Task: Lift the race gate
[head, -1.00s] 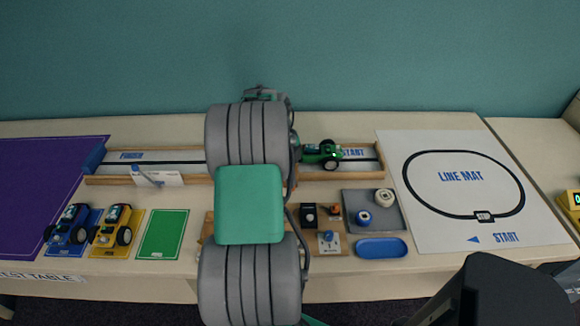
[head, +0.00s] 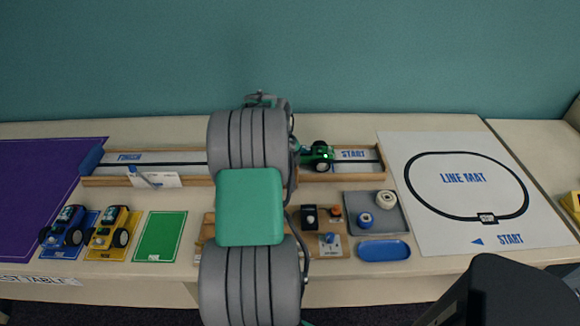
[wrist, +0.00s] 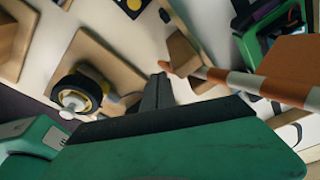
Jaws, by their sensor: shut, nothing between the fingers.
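The race gate's orange-and-white striped bar (wrist: 245,82) crosses the right half of the wrist view, its orange tip near a wooden block (wrist: 182,52). I cannot tell how high the bar is. My gripper (wrist: 158,90) is shut and empty, its dark fingers a little left of the bar's tip in the picture. In the head view my arm hides the gripper and the gate. A green car (head: 316,156) is on the wooden track (head: 345,177), just right of my arm and left of the word START.
A board with small parts (head: 328,248), a grey tray (head: 394,222) with two spools and a blue dish (head: 384,250) lie right of my arm. The line mat (head: 440,220) is farther right. Blue (head: 64,226) and yellow (head: 110,228) cars stand at left.

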